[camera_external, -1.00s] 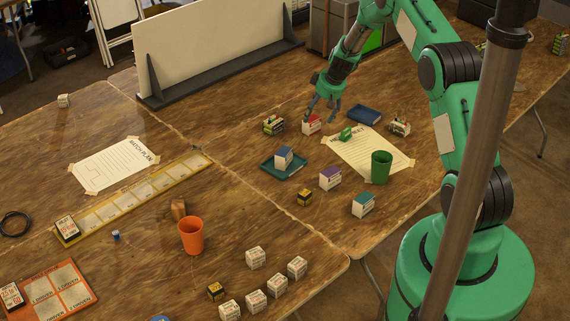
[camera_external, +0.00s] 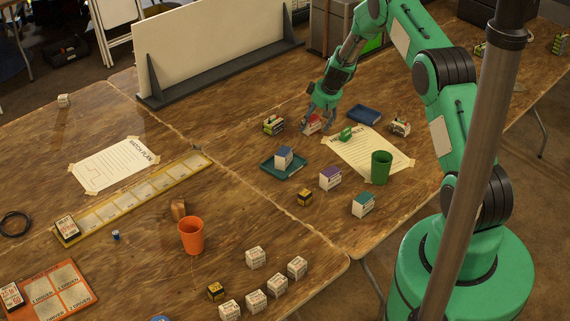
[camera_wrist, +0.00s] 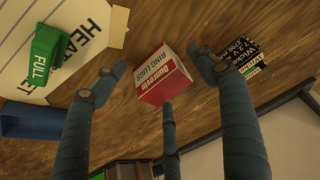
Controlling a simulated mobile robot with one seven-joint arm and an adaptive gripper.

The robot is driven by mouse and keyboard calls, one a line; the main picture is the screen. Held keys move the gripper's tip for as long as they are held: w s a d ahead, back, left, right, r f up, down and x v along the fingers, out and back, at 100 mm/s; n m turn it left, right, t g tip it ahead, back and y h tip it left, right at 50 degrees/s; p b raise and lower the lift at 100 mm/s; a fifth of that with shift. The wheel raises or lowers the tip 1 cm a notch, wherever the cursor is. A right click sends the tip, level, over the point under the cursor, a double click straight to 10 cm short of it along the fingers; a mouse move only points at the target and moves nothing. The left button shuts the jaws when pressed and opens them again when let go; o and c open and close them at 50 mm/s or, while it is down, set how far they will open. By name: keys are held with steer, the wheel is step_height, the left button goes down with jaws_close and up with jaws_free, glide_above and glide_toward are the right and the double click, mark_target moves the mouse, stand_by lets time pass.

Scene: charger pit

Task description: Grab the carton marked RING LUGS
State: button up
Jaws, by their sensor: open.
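The carton marked RING LUGS (camera_wrist: 163,76) is red and white and stands on the wooden table, between my spread fingers in the wrist view. In the external view the carton (camera_external: 313,124) is partly hidden behind my fingers. My gripper (camera_external: 318,122) is low over the table around the carton; in the wrist view my gripper (camera_wrist: 158,80) is open, with two fingers at the carton's sides and one below it. Gaps show between the side fingers and the carton. I cannot tell whether the lower finger touches it.
A green FULL block (camera_wrist: 42,60) lies on the paper sheet (camera_wrist: 85,28) at left. A blue tray (camera_external: 364,115) is nearby. A teal tray (camera_external: 270,163) holds a blue-and-white carton. A white panel (camera_external: 215,50) stands behind.

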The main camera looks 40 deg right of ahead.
mark_target(311, 118)
steer(key=c, duration=1.3)
steer(key=shift+r, duration=0.15)
steer(key=shift+r, duration=0.6)
steer(key=c, duration=0.5)
step_height(311, 118, up, 2)
steer(key=shift+r, duration=0.15)
steer(key=s+a, duration=0.2)
steer(key=s, duration=0.2)
steer(key=s+a+r+b, duration=0.1)
steer(key=s+a, duration=0.1)
steer(key=s, duration=0.3)
steer(key=s+a, duration=0.2)
steer(key=s, duration=0.3)
steer(key=shift+s+a+r, duration=0.15)
steer(key=shift+s+a, duration=0.05)
steer(key=shift+a, duration=0.05)
